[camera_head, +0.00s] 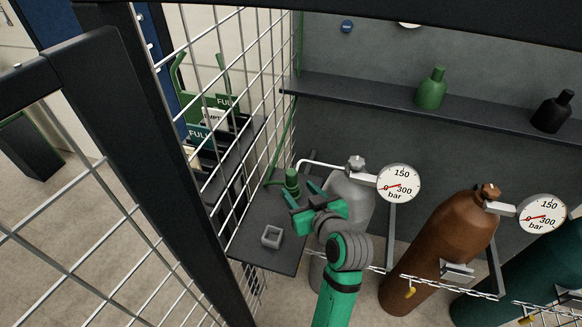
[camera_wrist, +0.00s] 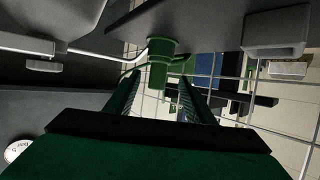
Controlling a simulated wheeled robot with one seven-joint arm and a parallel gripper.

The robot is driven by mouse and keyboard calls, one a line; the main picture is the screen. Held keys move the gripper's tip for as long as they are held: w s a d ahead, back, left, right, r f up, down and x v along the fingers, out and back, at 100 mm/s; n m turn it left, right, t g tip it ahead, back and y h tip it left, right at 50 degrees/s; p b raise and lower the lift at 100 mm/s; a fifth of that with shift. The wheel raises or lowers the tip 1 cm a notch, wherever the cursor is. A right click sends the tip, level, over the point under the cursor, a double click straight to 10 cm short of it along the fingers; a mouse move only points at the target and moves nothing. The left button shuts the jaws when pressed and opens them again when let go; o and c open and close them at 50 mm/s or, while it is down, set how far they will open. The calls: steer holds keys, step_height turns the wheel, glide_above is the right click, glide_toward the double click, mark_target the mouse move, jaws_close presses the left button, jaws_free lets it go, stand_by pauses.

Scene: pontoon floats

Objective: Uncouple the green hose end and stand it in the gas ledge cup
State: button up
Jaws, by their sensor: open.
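The green hose end (camera_head: 292,182) stands upright at the end of a thin white pipe (camera_head: 322,165) from the grey cylinder. In the wrist view the hose end (camera_wrist: 158,62) shows a wide collar and a narrower stem. My gripper (camera_head: 299,193) is open and empty, close to the hose end. In the wrist view the stem appears in the gap between my two fingers (camera_wrist: 160,84); whether it is fully between them, I cannot tell. The square grey cup (camera_head: 272,237) sits on the dark ledge (camera_head: 250,246) and looks empty; it also shows in the wrist view (camera_wrist: 276,30).
A wire mesh panel (camera_head: 262,90) stands left of the ledge. The grey cylinder (camera_head: 349,190), brown cylinder (camera_head: 440,250) and gauges (camera_head: 399,183) are on the right. A shelf (camera_head: 360,95) holds a green bottle (camera_head: 431,90) and a black one. The ledge around the cup is clear.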

mark_target(294, 183)
steer(key=x, duration=0.4)
steer(key=shift+w, duration=0.4)
steer(key=shift+x, duration=3.35)
steer(key=shift+f, duration=0.15)
steer(key=c, duration=1.1)
